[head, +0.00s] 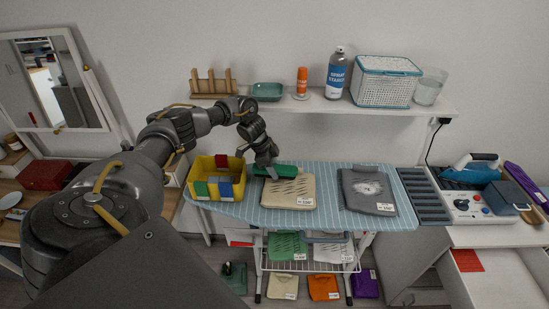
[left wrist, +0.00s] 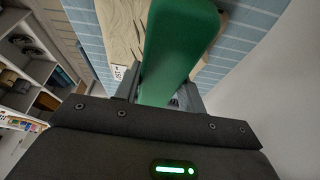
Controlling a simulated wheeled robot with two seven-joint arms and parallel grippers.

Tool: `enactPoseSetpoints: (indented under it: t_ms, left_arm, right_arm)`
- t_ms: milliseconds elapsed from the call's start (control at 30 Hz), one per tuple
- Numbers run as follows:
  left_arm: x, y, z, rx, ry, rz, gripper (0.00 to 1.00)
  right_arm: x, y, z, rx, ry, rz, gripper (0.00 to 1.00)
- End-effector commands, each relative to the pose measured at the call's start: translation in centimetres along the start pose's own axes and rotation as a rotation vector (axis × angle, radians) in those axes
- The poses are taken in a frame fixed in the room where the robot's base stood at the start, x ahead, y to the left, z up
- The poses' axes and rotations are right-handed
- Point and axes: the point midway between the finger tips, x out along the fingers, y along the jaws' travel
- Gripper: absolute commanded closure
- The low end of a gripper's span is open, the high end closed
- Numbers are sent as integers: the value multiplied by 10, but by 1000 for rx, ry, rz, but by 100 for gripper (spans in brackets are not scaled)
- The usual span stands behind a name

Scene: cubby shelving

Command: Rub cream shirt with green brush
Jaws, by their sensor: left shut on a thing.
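The cream shirt (head: 289,192) lies folded on the blue ironing board, with dark marks on it and a white tag at its lower right. My left gripper (head: 270,170) is shut on the green brush (head: 285,171), at the shirt's far left edge. In the left wrist view the green brush (left wrist: 178,45) stands out from between the fingers, and the cream shirt (left wrist: 122,25) shows beside and behind it. I cannot tell whether the brush touches the shirt. My right gripper is not in view.
The ironing board (head: 250,212) also holds a yellow bin (head: 228,167) at left and a grey shirt (head: 367,190) at right. A wall shelf (head: 320,104) with a spray bottle (head: 336,75) and basket hangs above. Folded shirts lie on the racks below.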

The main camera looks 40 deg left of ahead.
Motion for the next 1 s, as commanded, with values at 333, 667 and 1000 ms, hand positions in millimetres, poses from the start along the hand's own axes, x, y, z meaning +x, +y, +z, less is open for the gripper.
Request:
enactPoseSetpoints:
  t_ms: [333,667,1000]
  left_arm:
    - [-29,0,-16,5,1,2,85]
    - [-31,0,-18,5,0,2,85]
    - [-31,0,-18,6,1,2,85]
  right_arm:
    - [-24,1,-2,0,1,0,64]
    - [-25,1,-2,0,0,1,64]
    - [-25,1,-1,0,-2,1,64]
